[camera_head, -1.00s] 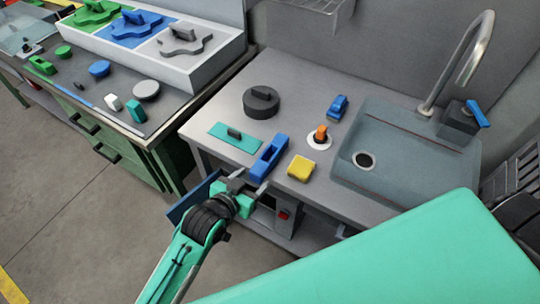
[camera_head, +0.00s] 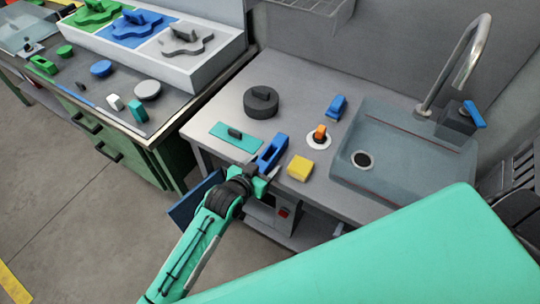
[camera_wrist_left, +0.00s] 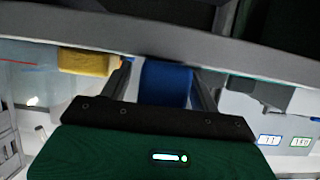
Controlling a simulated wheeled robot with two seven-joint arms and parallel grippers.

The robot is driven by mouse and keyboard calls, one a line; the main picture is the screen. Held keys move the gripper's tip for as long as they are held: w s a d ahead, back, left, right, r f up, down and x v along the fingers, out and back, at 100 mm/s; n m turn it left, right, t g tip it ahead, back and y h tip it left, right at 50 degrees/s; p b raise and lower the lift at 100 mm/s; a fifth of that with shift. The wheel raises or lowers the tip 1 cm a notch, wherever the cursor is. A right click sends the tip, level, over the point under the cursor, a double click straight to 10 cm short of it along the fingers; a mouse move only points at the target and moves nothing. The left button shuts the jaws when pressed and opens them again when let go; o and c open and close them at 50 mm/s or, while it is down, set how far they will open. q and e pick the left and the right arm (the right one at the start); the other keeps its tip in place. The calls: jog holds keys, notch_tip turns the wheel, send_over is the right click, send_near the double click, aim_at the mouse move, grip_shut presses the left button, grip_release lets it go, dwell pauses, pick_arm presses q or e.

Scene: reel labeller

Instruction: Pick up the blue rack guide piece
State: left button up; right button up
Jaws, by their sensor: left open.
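A long blue piece with a slot (camera_head: 272,151), which looks like the blue rack guide piece, lies at the front edge of the grey sink table. My left gripper (camera_head: 262,168) is at the near end of this piece. In the left wrist view the blue piece (camera_wrist_left: 166,84) shows between the two spread fingers of my left gripper (camera_wrist_left: 163,92). The jaws are open, and I cannot tell whether either finger touches it. The gripper hides the near end of the piece in the head view. My right gripper is not in view.
A yellow sponge-like block (camera_head: 300,168) lies close right of the blue piece, and a teal plate with a handle (camera_head: 224,137) close left. Behind are a dark round weight (camera_head: 260,103), an orange-topped item (camera_head: 320,134) and a smaller blue piece (camera_head: 337,106). The sink (camera_head: 415,150) is right.

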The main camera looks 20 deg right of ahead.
pick_arm(q)
jog(key=c, duration=1.1)
jog(key=shift+c, duration=1)
jog(key=shift+r, duration=0.2)
